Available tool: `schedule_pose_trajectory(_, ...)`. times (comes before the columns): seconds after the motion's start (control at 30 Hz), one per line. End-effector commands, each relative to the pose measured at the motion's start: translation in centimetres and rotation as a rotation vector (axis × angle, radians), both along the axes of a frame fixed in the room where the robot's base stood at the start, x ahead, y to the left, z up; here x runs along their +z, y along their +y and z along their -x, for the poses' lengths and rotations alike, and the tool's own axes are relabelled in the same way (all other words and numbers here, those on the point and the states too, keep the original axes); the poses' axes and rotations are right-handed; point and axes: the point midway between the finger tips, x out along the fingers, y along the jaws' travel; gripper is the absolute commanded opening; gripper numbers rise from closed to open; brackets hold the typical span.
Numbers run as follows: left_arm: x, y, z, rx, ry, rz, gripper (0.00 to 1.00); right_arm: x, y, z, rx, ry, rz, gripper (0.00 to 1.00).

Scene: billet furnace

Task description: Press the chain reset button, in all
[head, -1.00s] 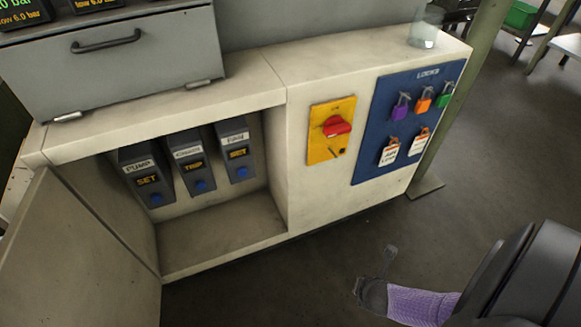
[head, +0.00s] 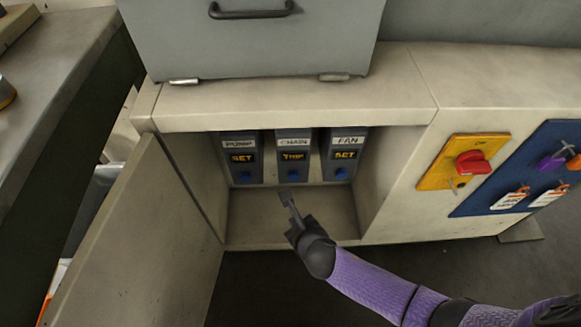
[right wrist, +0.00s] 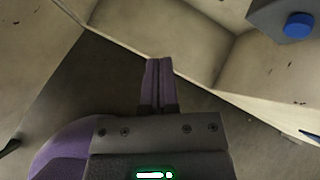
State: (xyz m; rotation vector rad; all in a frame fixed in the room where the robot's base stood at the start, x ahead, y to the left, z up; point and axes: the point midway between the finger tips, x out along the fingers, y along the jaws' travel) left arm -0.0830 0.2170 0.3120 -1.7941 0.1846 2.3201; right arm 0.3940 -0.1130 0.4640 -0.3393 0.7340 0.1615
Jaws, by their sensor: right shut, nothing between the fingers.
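The chain unit (head: 294,158) is the middle of three dark boxes in the open cabinet; its display reads TRIP. Its blue reset button (head: 293,175) is low on its front. My right gripper (head: 287,198) is shut and empty, in front of the cabinet opening and a little below the chain button in the head view. It does not appear to touch the button. In the right wrist view its closed fingers (right wrist: 159,80) point toward the cabinet floor, and a blue button (right wrist: 298,25) on a grey box shows at upper right; I cannot tell which unit. My left gripper is not in view.
The pump unit (head: 243,158) and fan unit (head: 343,155), both reading SET, flank the chain unit. The open cabinet door (head: 140,240) stands on the left. A red rotary switch (head: 473,162) and blue lock board (head: 500,190) are on the right.

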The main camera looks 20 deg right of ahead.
Motion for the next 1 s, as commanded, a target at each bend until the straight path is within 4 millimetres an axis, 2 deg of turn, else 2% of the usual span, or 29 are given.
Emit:
schedule_pose_trajectory(0.3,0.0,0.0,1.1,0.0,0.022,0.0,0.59,-0.2,-0.2,-0.5,-0.003,0.003,-0.002,0.0)
schedule_pose_trajectory(0.6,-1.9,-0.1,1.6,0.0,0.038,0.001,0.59,-0.6,-1.4,-4.5,-0.004,0.004,0.0,0.0)
schedule_pose_trajectory(0.8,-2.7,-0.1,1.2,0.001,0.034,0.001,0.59,-0.3,-2.1,-7.1,-0.001,0.003,0.0,0.0)
schedule_pose_trajectory(1.0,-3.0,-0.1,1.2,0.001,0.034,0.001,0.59,-0.1,-2.5,-8.3,-0.003,0.003,-0.001,0.0)
